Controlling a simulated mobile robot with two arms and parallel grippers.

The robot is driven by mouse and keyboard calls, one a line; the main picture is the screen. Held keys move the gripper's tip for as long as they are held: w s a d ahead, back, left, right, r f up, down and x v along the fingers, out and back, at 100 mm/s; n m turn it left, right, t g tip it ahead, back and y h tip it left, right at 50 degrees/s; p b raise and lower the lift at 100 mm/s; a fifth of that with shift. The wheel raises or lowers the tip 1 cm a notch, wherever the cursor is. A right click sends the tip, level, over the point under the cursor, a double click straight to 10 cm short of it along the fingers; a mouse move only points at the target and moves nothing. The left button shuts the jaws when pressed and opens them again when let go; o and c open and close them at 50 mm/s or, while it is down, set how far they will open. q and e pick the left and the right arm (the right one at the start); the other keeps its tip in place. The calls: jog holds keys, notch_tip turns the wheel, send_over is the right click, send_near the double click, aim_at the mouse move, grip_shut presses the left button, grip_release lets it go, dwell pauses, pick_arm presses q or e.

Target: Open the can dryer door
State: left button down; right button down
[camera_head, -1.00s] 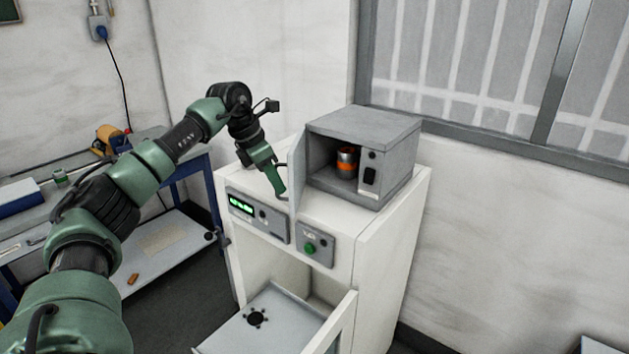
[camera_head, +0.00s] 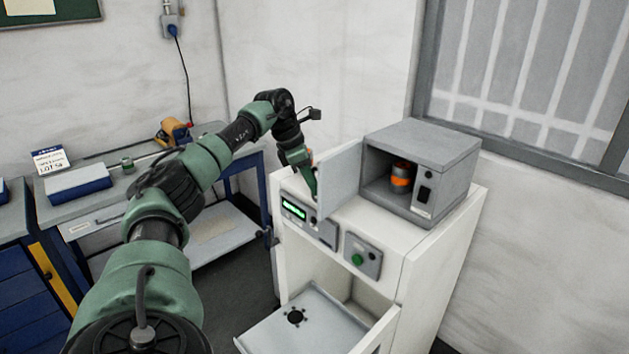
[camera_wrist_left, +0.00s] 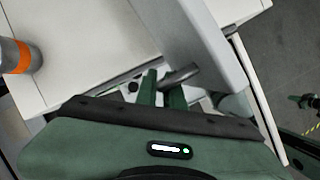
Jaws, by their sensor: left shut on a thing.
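The can dryer (camera_head: 441,152) is a grey box on top of a white cabinet. Its door (camera_head: 341,178) stands wide open, swung out to the left, so the inside shows. A dark can with an orange band (camera_head: 401,174) stands upright inside; it also shows at the left of the left wrist view (camera_wrist_left: 20,56). My left gripper (camera_head: 314,190) is at the outer face of the door. In the left wrist view my left gripper (camera_wrist_left: 163,88) is shut on the metal door handle (camera_wrist_left: 181,76). My right gripper is not in view.
The white cabinet (camera_head: 425,240) has a green display panel (camera_head: 308,219), a green button (camera_head: 357,259) and an open lower bay with a pulled-out tray (camera_head: 285,335). A workbench (camera_head: 110,205) stands at the left. A wall and window are behind.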

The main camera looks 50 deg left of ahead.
pick_arm(q)
jog(key=c, duration=1.8)
grip_release()
jog(key=b+v, duration=0.1)
jog(key=v, duration=0.6)
jog(key=shift+r, duration=0.35)
jog(key=shift+s+a, duration=0.1)
